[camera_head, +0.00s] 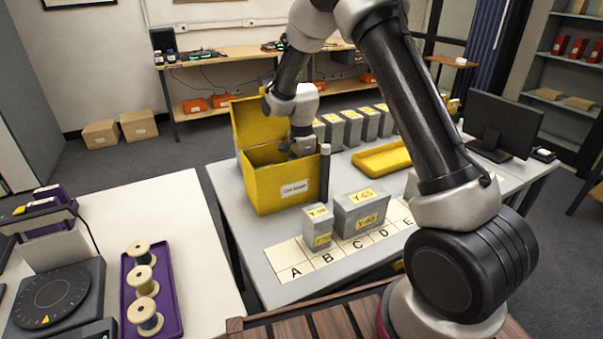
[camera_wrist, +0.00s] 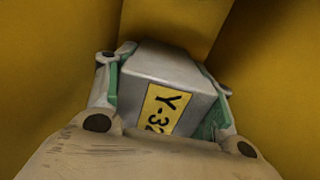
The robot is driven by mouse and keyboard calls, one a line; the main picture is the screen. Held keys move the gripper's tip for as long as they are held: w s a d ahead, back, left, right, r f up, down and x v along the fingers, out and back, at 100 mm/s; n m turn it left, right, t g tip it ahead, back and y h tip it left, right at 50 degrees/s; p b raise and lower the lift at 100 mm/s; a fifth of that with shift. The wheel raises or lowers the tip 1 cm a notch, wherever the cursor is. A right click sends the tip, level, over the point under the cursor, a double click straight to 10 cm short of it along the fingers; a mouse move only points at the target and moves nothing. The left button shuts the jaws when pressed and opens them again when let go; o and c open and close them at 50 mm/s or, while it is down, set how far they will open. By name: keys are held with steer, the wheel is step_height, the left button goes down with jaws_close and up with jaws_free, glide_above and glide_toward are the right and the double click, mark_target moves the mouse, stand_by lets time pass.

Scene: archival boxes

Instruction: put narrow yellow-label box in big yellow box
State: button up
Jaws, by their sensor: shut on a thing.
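The big yellow box (camera_head: 268,188) stands open on the grey table, its lid raised at the back and a white label on its front. My gripper (camera_head: 300,148) reaches down into its opening. In the wrist view my gripper (camera_wrist: 163,95) is shut on a narrow grey box (camera_wrist: 172,68) with a yellow label that starts "Y-3"; the last character is partly cut off. The yellow walls surround the held box in that view. Whether it touches the floor of the yellow box I cannot tell. In the head view the held box is hidden by the yellow wall.
A small grey box (camera_head: 318,232) and a wider grey box (camera_head: 350,205), both yellow-labelled, stand on the lettered strip (camera_head: 291,257). A dark upright post (camera_head: 325,175) stands beside the yellow box. Several grey boxes (camera_head: 352,125) and a yellow tray (camera_head: 382,160) are farther right.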

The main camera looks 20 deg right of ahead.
steer(key=shift+f, duration=0.1)
steer(key=o, duration=0.9)
